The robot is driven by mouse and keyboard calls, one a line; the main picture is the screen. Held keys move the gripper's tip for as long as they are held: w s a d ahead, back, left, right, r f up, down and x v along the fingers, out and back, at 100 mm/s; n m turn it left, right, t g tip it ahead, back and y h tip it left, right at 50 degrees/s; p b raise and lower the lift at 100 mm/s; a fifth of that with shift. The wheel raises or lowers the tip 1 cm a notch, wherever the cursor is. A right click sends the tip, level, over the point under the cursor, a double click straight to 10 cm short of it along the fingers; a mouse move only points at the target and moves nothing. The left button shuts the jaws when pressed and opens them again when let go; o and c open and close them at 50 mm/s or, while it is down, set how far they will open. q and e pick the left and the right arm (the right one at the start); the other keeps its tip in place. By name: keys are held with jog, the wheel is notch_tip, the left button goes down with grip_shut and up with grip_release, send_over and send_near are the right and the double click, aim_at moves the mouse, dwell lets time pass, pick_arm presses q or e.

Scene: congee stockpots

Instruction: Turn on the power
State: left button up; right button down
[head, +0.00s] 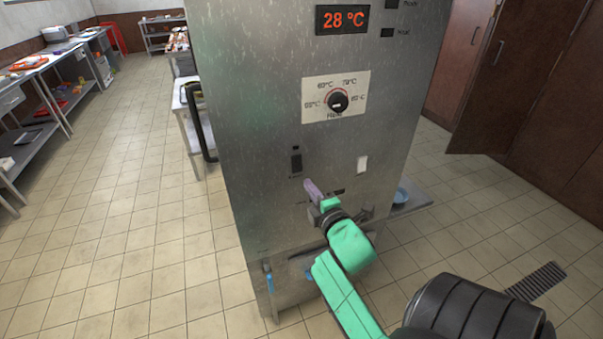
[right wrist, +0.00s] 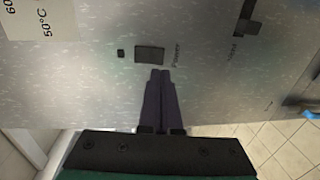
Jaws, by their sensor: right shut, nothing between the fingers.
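The steel cabinet (head: 250,100) fills the middle of the head view. Its dark power switch (head: 296,163) is on the lower front, below and left of the dial. In the right wrist view the switch (right wrist: 149,54) is a dark rectangle labelled "Power", with a small black square beside it. My right gripper (head: 308,184) is shut and empty, its purple fingers pointing at the panel just below the switch in the head view. In the right wrist view its fingertips (right wrist: 160,73) are close to the switch's edge; contact cannot be told. My left gripper is not in view.
A red display (head: 342,19) reads 28 °C above a dial (head: 338,102). A white switch (head: 362,165) is right of the power switch. A black handle (head: 199,122) sticks out on the left. Tiled floor (head: 130,220) is open at left.

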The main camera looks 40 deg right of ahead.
aim_at(298, 171)
jog(key=p+x, duration=0.1)
jog(key=x, duration=0.5)
jog(key=shift+w+r, duration=0.1)
jog(key=shift+w, duration=0.1)
jog(key=shift+w+d+f+t+b, duration=0.2)
jog(key=shift+t+b, duration=0.1)
jog(key=shift+b, duration=0.45)
jog(key=shift+a+r, duration=0.1)
